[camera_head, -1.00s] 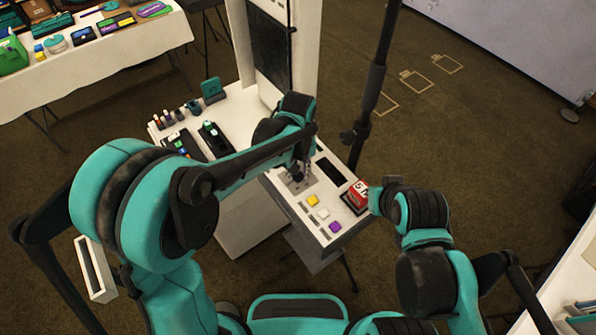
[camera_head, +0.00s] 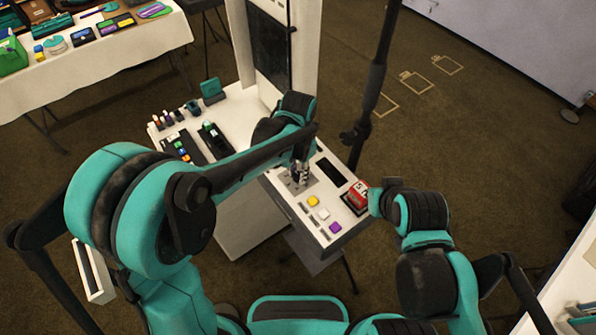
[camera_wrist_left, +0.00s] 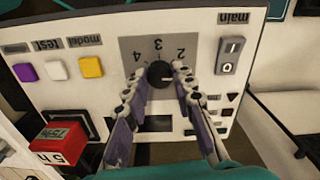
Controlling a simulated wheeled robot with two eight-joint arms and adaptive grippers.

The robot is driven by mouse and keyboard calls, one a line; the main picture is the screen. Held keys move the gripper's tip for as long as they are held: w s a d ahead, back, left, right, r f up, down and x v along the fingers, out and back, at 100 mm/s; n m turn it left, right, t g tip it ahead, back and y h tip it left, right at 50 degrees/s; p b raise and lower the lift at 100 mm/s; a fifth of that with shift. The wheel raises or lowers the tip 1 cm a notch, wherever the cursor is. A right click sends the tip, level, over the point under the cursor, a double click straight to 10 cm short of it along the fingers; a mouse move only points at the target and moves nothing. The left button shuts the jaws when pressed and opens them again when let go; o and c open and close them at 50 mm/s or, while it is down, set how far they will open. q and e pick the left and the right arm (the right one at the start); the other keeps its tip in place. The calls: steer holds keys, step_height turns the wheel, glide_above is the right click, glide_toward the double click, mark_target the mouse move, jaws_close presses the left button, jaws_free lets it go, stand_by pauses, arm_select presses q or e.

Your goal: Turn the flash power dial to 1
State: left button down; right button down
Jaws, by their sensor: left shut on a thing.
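The flash power dial (camera_wrist_left: 160,74) is a small dark round knob on a grey plate (camera_wrist_left: 131,50) of the white control panel. In the left wrist view the numbers 4, 3 and 2 show around it; a 1 is not visible. A light mark on the knob seems to point right, but I cannot read its setting surely. My left gripper (camera_wrist_left: 159,76) is shut on the dial, a finger on each side. In the head view this gripper (camera_head: 299,176) is over the plate and its fingers hide the knob. My right gripper cannot be made out.
Yellow (camera_head: 313,201), white (camera_head: 323,214) and purple (camera_head: 335,227) buttons sit near the panel's front edge. A red block (camera_head: 357,197) is at its right side. A main switch (camera_wrist_left: 229,54) is near the dial. A dark vertical pole (camera_head: 374,85) stands behind the panel.

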mark_target(298, 175)
arm_select(q)
steer(key=shift+m, duration=0.6)
steer(key=c, duration=1.3)
jaws_free()
steer(key=shift+o, duration=0.2)
steer(key=shift+r, duration=0.1)
step_height(298, 175, up, 12)
steer(key=shift+s, duration=0.1)
